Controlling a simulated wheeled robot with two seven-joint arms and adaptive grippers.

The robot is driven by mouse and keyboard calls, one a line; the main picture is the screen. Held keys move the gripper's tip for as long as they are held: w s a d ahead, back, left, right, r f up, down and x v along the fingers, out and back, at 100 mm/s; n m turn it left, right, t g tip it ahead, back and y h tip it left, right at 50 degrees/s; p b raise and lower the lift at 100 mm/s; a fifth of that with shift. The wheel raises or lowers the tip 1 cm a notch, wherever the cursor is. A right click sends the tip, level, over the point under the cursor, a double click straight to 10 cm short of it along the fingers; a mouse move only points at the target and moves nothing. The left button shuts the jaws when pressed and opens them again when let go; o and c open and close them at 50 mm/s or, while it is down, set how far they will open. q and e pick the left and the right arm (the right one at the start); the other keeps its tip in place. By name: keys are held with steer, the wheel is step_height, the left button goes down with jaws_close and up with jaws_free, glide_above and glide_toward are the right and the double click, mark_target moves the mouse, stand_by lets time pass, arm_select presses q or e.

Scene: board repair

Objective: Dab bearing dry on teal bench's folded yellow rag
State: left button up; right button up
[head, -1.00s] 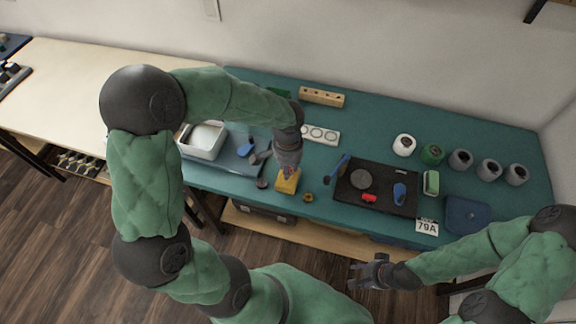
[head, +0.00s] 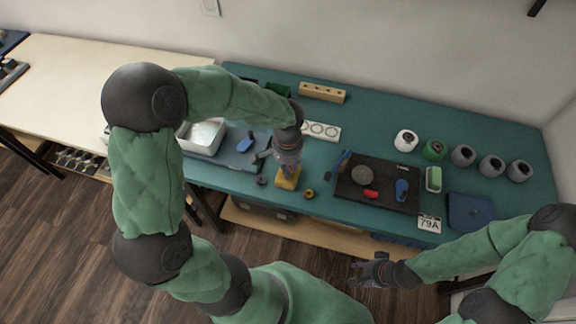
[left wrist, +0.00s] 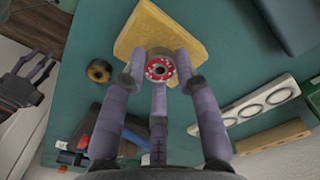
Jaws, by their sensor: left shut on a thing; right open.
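The folded yellow rag (head: 287,183) lies on the teal bench (head: 375,115) near its front edge; it also shows in the left wrist view (left wrist: 150,28). My left gripper (head: 288,170) points down over the rag. In the left wrist view its fingers (left wrist: 160,70) are shut around the bearing (left wrist: 159,68), a small metal ring with a red face. The bearing is over the rag's edge, at or very near its surface; I cannot tell whether they touch. My right gripper (head: 362,272) is open and empty, in front of the bench and low.
A brass-coloured ring (head: 309,194) lies right of the rag, a dark round piece (head: 262,180) left of it. A black mat (head: 375,203) with small parts is to the right. A white tub (head: 200,138) stands left, several jars (head: 463,156) at the back right.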

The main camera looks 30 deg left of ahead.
arm_select(q)
steer(key=shift+f+b, duration=0.3)
steer(key=shift+f, duration=0.15)
stand_by(0.4)
steer(key=shift+s+f, duration=0.1)
stand_by(1.8)
steer(key=shift+r+p, duration=2.55)
steer(key=shift+r, duration=0.6)
